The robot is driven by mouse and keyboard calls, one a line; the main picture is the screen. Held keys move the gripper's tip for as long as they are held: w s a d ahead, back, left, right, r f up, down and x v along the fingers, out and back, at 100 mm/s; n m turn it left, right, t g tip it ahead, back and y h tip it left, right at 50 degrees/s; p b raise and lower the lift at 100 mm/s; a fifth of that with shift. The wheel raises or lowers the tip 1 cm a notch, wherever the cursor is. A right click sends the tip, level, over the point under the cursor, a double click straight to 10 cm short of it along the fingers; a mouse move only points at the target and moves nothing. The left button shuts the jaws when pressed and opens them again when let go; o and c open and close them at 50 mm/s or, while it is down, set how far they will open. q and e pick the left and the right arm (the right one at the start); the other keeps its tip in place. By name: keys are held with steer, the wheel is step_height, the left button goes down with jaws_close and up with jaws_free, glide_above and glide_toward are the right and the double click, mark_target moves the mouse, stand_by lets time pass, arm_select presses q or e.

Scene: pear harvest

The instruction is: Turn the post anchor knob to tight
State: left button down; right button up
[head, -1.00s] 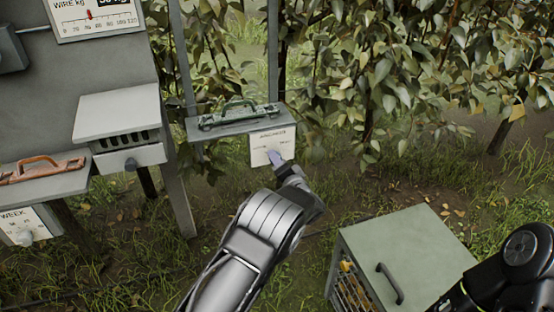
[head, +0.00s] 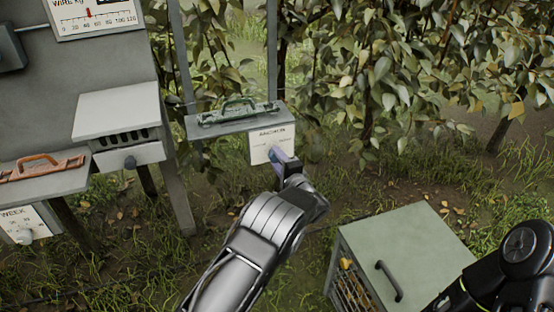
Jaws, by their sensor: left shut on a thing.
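The white anchor panel (head: 262,140) hangs under a small grey shelf on the post, with small dark print on its face. The post anchor knob is a purple-blue piece at the lower right of the panel, mostly covered by my gripper. My left gripper (head: 283,162) reaches up to the panel and is shut on the knob. The printed marks are too small to read, so I cannot tell the knob's setting. My right arm shows at the lower right, and its gripper is out of view.
A green tool (head: 238,113) lies on the grey shelf (head: 210,127) above the panel. A green-topped crate (head: 400,245) with a handle stands at the lower right. A grey stand with a wire gauge (head: 95,18), a box (head: 118,115) and a week dial (head: 25,232) is at left.

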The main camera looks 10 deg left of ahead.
arm_select(q)
steer(key=c, duration=0.9)
jaws_free()
steer(key=v, duration=0.7)
steer(key=shift+s+d, duration=0.25)
steer(key=shift+s, duration=0.1)
steer(key=shift+f, duration=0.1)
